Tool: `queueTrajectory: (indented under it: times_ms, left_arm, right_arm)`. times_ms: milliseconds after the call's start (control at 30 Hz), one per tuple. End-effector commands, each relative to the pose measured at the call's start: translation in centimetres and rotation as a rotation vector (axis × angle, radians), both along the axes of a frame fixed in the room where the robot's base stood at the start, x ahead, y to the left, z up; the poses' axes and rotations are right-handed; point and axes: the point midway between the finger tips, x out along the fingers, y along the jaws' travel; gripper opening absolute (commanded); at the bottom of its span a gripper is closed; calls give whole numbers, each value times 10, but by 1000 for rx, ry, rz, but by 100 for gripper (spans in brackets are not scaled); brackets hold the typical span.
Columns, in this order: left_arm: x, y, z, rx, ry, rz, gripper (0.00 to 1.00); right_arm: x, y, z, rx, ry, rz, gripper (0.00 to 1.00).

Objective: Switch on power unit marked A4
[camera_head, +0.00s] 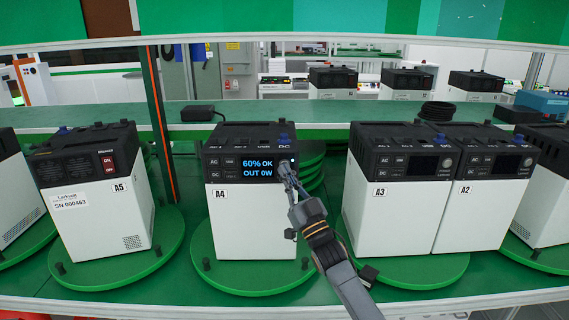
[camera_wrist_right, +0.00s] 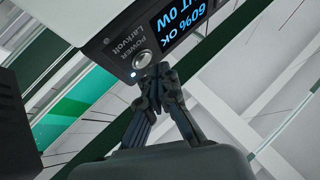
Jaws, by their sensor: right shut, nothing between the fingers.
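Power unit A4 (camera_head: 252,220) stands upright on a green turntable (camera_head: 250,279) in the middle of the head view. Its screen (camera_head: 257,168) is lit and reads "60% OK, OUT 0W". In the right wrist view, the screen (camera_wrist_right: 180,20) is also lit, and a round power button (camera_wrist_right: 143,60) has a small lit light beside it. My right gripper (camera_head: 286,170) is shut and empty, its fingertips at the upper right of A4's front. In the right wrist view, the fingertips (camera_wrist_right: 160,72) are right by the button; whether they touch it I cannot tell. My left gripper is not in view.
Unit A5 (camera_head: 105,215) stands to the left, showing a red switch. Units A3 (camera_head: 385,215) and A2 (camera_head: 470,215) share a turntable to the right, screens dark. A green shelf (camera_head: 350,115) runs behind, with a black adapter (camera_head: 202,113) and coiled cable (camera_head: 437,110).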

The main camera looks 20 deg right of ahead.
Motion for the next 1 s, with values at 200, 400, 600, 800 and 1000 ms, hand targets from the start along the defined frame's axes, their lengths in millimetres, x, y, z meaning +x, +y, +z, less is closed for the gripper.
queueTrajectory:
  times_ms: [200,400,600,800,1000]
  left_arm:
    - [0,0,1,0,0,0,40]
    - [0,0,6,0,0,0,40]
    - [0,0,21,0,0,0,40]
    - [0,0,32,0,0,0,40]
    - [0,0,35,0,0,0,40]
  right_arm:
    - [-2,1,0,0,-1,0,0]
    - [-6,2,1,0,0,0,0]
    - [-25,7,3,2,0,1,0]
    - [-43,12,2,0,0,0,0]
    - [-51,14,1,1,-1,-1,0]
